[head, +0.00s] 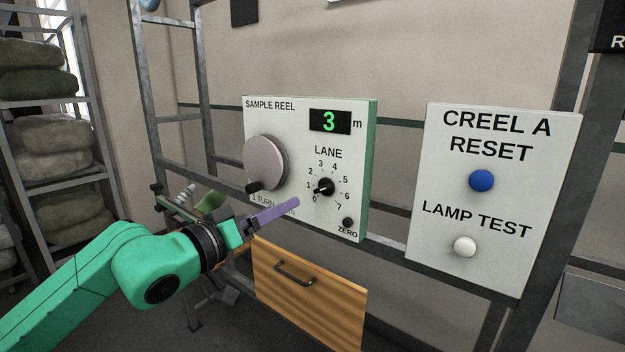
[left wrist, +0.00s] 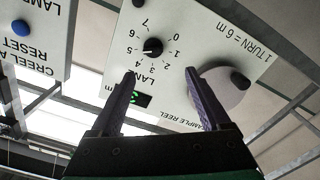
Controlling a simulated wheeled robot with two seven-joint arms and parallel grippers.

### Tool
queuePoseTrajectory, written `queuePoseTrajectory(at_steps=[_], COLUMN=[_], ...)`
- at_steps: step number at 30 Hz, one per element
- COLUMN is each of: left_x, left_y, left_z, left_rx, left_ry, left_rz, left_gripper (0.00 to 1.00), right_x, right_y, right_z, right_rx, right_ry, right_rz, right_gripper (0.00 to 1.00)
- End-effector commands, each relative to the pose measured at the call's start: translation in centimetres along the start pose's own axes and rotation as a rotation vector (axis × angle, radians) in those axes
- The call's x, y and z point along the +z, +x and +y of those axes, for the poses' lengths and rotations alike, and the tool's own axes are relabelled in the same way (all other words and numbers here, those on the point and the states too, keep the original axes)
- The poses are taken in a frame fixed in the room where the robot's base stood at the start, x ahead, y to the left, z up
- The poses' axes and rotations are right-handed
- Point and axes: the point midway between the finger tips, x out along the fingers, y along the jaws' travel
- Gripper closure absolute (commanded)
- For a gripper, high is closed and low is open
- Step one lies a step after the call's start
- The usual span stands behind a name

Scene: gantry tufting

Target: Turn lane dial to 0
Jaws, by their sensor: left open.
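The lane dial (head: 325,187) is a small black knob on the white sample reel panel (head: 285,118), ringed by numbers 0 to 7. The dial also shows upside down in the left wrist view (left wrist: 153,47). My left gripper (head: 280,213) is open and empty, in front of the panel, lower left of the dial. In the left wrist view its purple fingers (left wrist: 161,78) are spread, with the dial beyond them. My right gripper is not in view.
The grey reel wheel (head: 264,163) with a black handle sits left of the dial. A ZERO button (head: 348,222) is below right; the display (head: 329,121) reads 3 m. A wooden drawer (head: 308,296) is underneath. The creel reset panel (head: 492,200) stands to the right.

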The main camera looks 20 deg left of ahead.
Motion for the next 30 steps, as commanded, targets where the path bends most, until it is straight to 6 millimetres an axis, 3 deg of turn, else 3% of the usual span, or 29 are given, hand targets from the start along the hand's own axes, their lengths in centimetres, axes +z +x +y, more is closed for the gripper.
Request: queuePoseTrajectory(at_steps=[1, 9, 15, 23, 24, 30], left_x=[-1.5, -1.0, -0.2, 0.1, 0.1, 0.1], left_y=[0.9, 7.4, 10.7, 11.2, 11.2, 11.1], left_z=[0.7, 0.7, 0.4, 0.2, 0.2, 0.2], left_rx=[0.002, 0.005, 0.004, 0.004, 0.004, 0.004], left_ry=[-0.013, -0.015, -0.009, -0.005, -0.005, -0.006], left_rz=[0.006, 0.002, -0.001, -0.002, -0.002, -0.002], left_gripper=[0.20, 0.20, 0.20, 0.20, 0.24, 1.00], right_x=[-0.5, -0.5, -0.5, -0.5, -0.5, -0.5], right_y=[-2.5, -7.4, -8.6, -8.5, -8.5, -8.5], right_z=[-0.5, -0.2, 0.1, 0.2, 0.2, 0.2], right_rx=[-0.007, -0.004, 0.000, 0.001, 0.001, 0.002], right_ry=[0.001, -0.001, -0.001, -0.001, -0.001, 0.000], right_rz=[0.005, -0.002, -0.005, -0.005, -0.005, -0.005], right_gripper=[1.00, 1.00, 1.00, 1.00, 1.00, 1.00])
